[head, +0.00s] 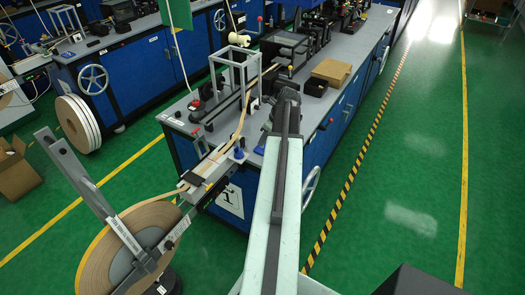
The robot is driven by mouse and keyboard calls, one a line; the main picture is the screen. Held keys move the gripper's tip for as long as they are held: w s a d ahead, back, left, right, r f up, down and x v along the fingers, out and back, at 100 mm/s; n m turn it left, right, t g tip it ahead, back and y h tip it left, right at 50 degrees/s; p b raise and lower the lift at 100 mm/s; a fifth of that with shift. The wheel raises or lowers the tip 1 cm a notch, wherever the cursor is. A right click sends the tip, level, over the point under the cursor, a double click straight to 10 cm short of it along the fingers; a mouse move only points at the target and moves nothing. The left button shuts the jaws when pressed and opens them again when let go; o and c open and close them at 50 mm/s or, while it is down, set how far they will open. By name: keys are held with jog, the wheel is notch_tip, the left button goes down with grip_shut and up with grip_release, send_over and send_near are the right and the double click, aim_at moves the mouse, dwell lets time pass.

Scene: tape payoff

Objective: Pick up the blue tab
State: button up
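A small blue piece (239,153), which looks like the blue tab, is at the near left corner of the grey workbench (222,120), beside the end of a pale guide track (211,169). My arm reaches up from the bottom middle of the head view, to the right of the blue piece. At its far end is a dark grey part, which looks like my gripper (287,97), over the bench and apart from the blue piece. Its fingers are too small and dark to tell whether they are open or shut, or whether they hold anything.
A large tape reel (98,262) on a stand is at lower left, its brown tape running along the track to the bench. A grey frame (237,72), a cardboard box (331,71) and dark machines (284,46) stand on the bench. Green floor (415,165) is clear at right.

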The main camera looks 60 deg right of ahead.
jog(key=b+x, duration=0.2)
jog(key=x, duration=0.1)
jog(key=shift+s+f, duration=0.1)
jog(key=shift+f, duration=0.25)
jog(key=shift+r, duration=0.15)
grip_shut()
